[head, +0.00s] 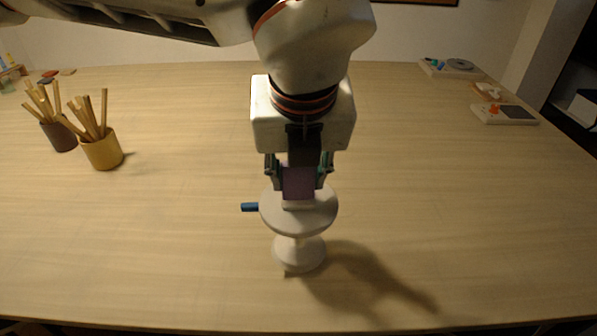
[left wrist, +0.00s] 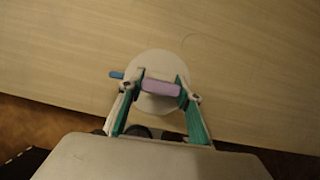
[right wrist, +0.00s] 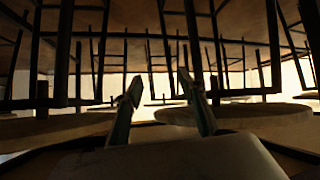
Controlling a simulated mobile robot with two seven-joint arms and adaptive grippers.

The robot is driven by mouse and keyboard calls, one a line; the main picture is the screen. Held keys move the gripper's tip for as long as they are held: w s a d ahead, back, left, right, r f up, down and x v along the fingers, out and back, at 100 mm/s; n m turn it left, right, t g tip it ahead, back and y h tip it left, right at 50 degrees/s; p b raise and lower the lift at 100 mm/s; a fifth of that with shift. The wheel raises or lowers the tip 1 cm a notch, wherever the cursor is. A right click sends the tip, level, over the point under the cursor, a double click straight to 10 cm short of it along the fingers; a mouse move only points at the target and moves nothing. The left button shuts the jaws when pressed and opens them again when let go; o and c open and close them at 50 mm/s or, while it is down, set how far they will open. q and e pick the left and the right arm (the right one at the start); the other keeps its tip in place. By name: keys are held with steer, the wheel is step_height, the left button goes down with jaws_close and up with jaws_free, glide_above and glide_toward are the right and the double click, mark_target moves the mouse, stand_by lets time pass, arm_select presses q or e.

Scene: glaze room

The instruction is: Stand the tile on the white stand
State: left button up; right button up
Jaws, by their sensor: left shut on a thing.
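The purple tile (head: 298,182) is upright between the two fingers of my left gripper (head: 298,174), which is shut on it. In the left wrist view the tile (left wrist: 161,88) shows edge-on between the fingertips (left wrist: 161,91). The white stand (head: 299,222) has a round top on a narrower foot and is directly below the tile. The tile's lower edge appears at a small pale block on the top; I cannot tell whether they touch. The stand also shows in the left wrist view (left wrist: 153,62). My right gripper (right wrist: 163,95) is open and empty, away from the table top.
A blue object (head: 249,207) pokes out left of the stand, partly hidden. A yellow cup (head: 102,153) and a dark cup (head: 61,136) of wooden tools stand at the left. Small trays (head: 505,113) lie at the far right.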

arm_select(q)
steer(key=shift+r, duration=0.1)
steer(key=shift+f, duration=0.2)
steer(key=o, duration=1.2)
steer(key=shift+r, duration=0.4)
steer(key=v, duration=1.1)
steer(key=shift+s+r, duration=0.25)
steer(key=shift+s, duration=0.05)
